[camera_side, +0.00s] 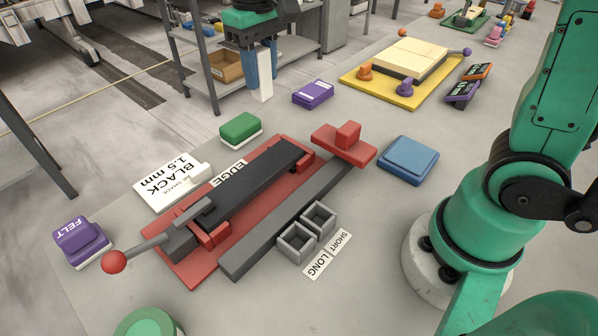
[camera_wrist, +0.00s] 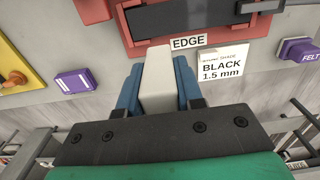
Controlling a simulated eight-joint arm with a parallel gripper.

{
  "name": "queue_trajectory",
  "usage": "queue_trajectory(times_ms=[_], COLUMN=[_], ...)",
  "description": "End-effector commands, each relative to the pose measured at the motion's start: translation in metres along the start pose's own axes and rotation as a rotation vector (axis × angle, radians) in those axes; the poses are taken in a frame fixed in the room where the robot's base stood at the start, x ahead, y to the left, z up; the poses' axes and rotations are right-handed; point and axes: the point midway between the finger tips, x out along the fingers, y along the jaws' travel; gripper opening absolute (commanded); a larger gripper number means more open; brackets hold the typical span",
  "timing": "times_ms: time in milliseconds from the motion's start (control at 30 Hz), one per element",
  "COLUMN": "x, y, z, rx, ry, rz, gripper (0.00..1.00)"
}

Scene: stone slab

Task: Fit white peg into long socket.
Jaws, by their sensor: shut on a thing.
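My gripper (camera_side: 262,82) has its blue fingers closed on the white peg (camera_side: 265,90), in the upper middle of the side view. The peg hangs upright and its lower end sticks out below the fingers, above the floor level near the shelf. In the wrist view the peg (camera_wrist: 157,78) sits between both fingers. Two grey square open sockets stand side by side on the slab. The one by the LONG label (camera_side: 316,265) is the long socket (camera_side: 294,246), nearer the front; the short socket (camera_side: 321,219) is behind it by the SHORT label. Both look empty, far from the peg.
A red and black clamp fixture (camera_side: 240,195) with a red ball handle (camera_side: 114,262) lies between peg and sockets. A green block (camera_side: 240,127), a purple box (camera_side: 312,93), a blue block (camera_side: 408,160) and a yellow tray (camera_side: 375,95) stand around. Bare slab lies right of the sockets.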

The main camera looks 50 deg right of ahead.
Motion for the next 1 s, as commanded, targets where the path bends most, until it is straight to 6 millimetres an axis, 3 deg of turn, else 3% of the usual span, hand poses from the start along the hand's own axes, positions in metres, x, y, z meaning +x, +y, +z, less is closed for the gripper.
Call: queue_trajectory(times_ms=[167, 300, 500, 700, 1000], x=[-0.011, -0.021, -0.031, -0.037, -0.038], y=[-0.083, -0.144, -0.200, -0.222, -0.225], z=[0.026, 0.063, 0.120, 0.154, 0.160], rx=[-0.020, -0.019, -0.013, -0.005, 0.001], ry=[0.000, 0.000, 0.000, 0.000, 0.000], rz=[0.000, 0.000, 0.000, 0.000, 0.000], gripper=[0.00, 0.00, 0.00, 0.00, 0.00])
